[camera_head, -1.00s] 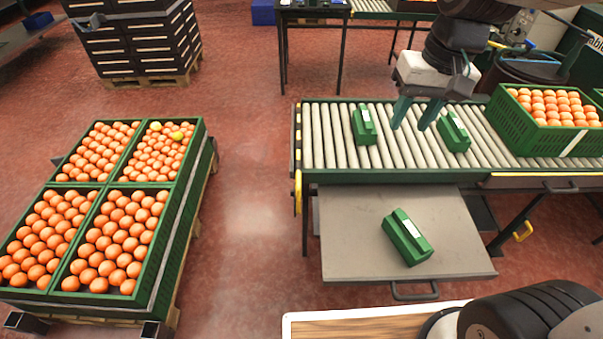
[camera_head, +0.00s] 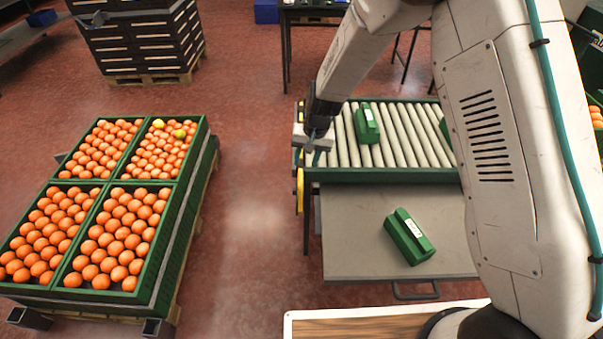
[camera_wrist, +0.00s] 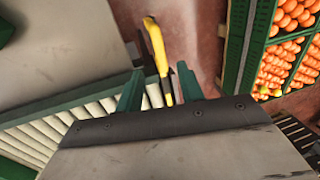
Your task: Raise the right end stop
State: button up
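A yellow handle (camera_head: 300,188) stands at the left end of the roller conveyor (camera_head: 395,175) in the head view. It also shows in the wrist view (camera_wrist: 157,45), running down between my fingers. I cannot tell which part is the right end stop; the conveyor's right end is hidden behind my arm. My gripper (camera_head: 321,156) is over the conveyor's left end, close above the handle. In the wrist view my gripper (camera_wrist: 160,69) is open, its two green fingers apart on either side of the handle. Contact with the handle cannot be made out.
A green box (camera_head: 366,123) sits on the rollers, and another (camera_head: 409,237) lies on the grey shelf (camera_head: 350,245) in front. Crates of oranges (camera_head: 158,245) stand on a pallet at left. Dark stacked crates (camera_head: 140,45) stand behind. Red floor between is clear.

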aim_at(301, 177)
jog(key=f, duration=0.3)
jog(key=a+f, duration=0.1)
jog(key=f, duration=0.2)
jog(key=shift+a+f, duration=0.15)
jog(key=shift+f, duration=0.25)
grip_shut()
